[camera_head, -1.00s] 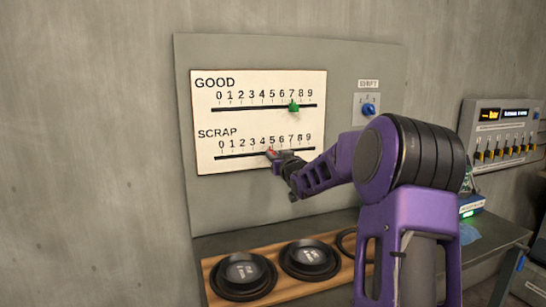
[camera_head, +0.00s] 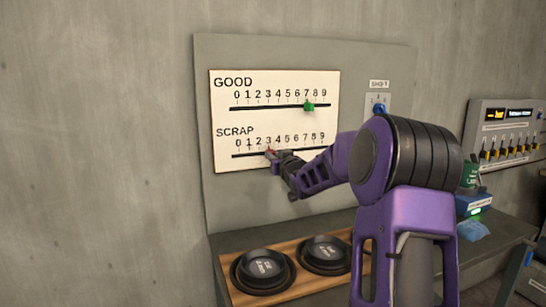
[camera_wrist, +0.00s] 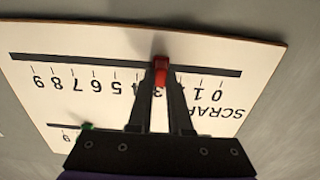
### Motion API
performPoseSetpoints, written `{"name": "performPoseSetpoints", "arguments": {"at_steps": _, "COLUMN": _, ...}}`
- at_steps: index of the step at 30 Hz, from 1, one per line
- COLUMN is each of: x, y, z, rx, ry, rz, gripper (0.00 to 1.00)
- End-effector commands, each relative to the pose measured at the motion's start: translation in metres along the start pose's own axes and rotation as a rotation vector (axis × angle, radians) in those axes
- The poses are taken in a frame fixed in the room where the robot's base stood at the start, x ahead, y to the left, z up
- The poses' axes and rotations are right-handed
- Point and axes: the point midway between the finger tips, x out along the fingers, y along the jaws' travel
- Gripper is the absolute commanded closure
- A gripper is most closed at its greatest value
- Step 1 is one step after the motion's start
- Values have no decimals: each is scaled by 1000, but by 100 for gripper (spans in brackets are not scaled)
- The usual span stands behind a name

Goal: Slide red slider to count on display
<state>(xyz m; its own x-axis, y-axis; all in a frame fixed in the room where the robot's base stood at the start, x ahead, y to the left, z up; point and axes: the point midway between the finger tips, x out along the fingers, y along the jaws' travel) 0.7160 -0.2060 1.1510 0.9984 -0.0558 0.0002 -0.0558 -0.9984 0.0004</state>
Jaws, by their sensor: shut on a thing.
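A white board (camera_head: 225,120) on the wall panel carries two scales marked 0 to 9, GOOD above and SCRAP below. The red slider (camera_head: 271,151) sits on the SCRAP slot at about 3. My gripper (camera_head: 277,158) is shut on it. In the wrist view the scale is upside down, and the red slider (camera_wrist: 161,68) is between my fingertips (camera_wrist: 161,78) by the 3. The green slider (camera_head: 308,106) is on the GOOD slot at about 7. A display panel (camera_head: 505,115) at the right has small lit readouts too small to read.
A blue knob (camera_head: 379,108) is right of the board. Black bowls (camera_head: 262,270) (camera_head: 325,255) sit on a wooden tray (camera_head: 290,291) on the shelf below. My arm hides part of the shelf.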

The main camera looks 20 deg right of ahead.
Motion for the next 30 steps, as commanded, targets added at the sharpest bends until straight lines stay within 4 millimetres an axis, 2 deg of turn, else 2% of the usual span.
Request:
{"name": "performPoseSetpoints", "arguments": {"at_steps": 9, "x": 0, "y": 0, "z": 1, "rx": 1, "ry": -3, "rz": 0, "gripper": 100}}
{"name": "performPoseSetpoints", "arguments": {"at_steps": 10, "x": 0, "y": 0, "z": 1, "rx": 1, "ry": -3, "rz": 0, "gripper": 77}}
{"name": "performPoseSetpoints", "arguments": {"at_steps": 14, "x": 0, "y": 0, "z": 1, "rx": 1, "ry": -2, "rz": 0, "gripper": 54}}
{"name": "performPoseSetpoints", "arguments": {"at_steps": 24, "x": -2, "y": 0, "z": 0, "rx": 0, "ry": 0, "rz": 1, "gripper": 52}}
{"name": "performPoseSetpoints", "arguments": {"at_steps": 30, "x": -24, "y": 0, "z": -1, "rx": -2, "ry": -1, "rz": 1, "gripper": 52}}
